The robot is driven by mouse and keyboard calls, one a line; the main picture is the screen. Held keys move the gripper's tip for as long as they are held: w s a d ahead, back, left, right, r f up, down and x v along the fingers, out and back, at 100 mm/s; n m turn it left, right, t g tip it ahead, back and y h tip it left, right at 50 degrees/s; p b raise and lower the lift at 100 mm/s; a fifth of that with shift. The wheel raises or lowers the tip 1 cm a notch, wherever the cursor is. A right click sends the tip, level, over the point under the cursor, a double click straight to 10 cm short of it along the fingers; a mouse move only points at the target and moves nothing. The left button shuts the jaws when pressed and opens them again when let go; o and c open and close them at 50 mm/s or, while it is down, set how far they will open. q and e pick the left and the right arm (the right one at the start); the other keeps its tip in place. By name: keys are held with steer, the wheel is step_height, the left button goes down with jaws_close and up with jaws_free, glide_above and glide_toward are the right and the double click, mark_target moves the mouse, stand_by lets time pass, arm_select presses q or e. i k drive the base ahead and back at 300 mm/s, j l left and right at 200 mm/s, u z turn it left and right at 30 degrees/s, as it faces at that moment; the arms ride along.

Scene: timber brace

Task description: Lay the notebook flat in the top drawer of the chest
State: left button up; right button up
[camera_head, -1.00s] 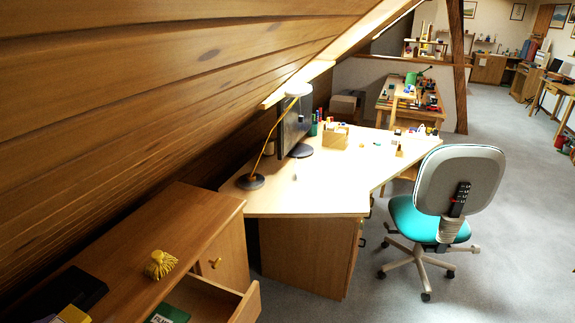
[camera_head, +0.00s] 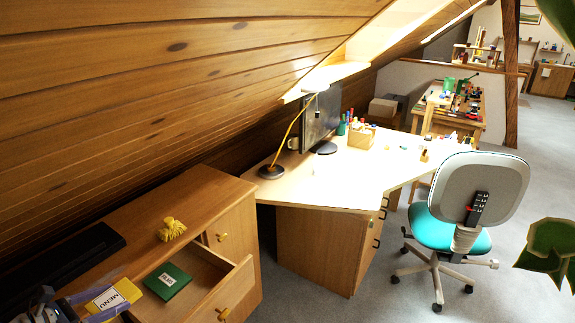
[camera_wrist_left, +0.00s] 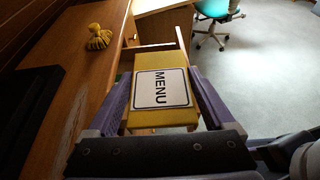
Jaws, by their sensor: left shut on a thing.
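A yellow booklet with a white MENU label (camera_head: 112,296) is in my left gripper (camera_head: 98,304) at the lower left; I take it for the notebook. The left wrist view shows the yellow booklet (camera_wrist_left: 160,112) between the purple fingers of the left gripper (camera_wrist_left: 160,84), which are shut on it. The top drawer (camera_head: 232,288) of the wooden chest (camera_head: 190,205) is pulled open. A green book with a pale label (camera_head: 168,281) lies in the drawer. The booklet is left of the green book in the head view. My right gripper is not in view.
A yellow tasselled object (camera_head: 172,229) and a black flat case (camera_head: 62,268) lie on the chest top. The sloped timber ceiling (camera_head: 150,90) hangs low over it. A desk (camera_head: 345,185) and an office chair (camera_head: 465,190) stand beyond. Green leaves (camera_head: 548,250) show at right.

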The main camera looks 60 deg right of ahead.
mark_target(195, 303)
steer(key=z, duration=2.25)
steer(key=i+l, duration=0.45)
steer(key=i, duration=0.2)
steer(key=i+l, duration=0.45)
steer(key=i, duration=0.15)
steer(key=i+l, duration=0.45)
steer(key=i, duration=0.2)
steer(key=i+l, duration=0.45)
steer(key=i, duration=0.2)
